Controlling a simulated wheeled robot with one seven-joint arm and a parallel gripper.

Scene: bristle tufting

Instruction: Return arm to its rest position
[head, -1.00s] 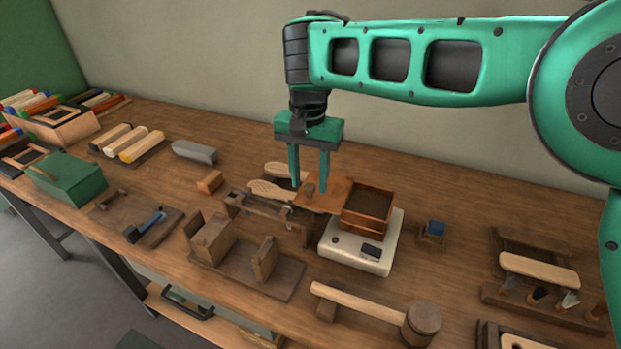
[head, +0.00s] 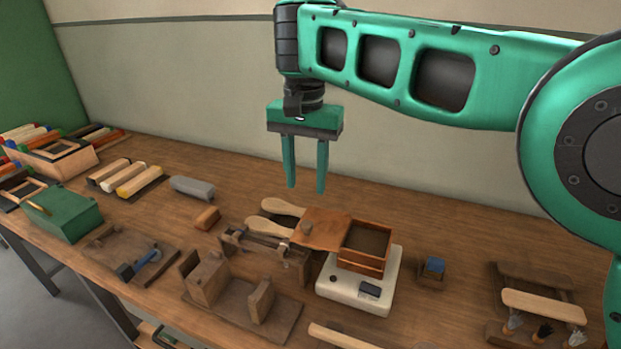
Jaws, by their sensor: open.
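My gripper (head: 306,188) hangs from the green arm (head: 400,60) with its two fingers pointing down. It is open, with a clear gap between the fingers and nothing held. It is above the workbench (head: 400,205), over the area of the leather piece (head: 320,228) and the wooden brush blanks (head: 284,208), apart from them. A wooden box (head: 366,262) sits on a white scale (head: 342,288) below and to the right of it.
A wooden vise (head: 262,250) and a block jig (head: 240,312) stand in front of the leather. A rack of brushes (head: 540,306) is at the right, a green box (head: 66,222) at the left. The space around my gripper is clear; the wall is behind.

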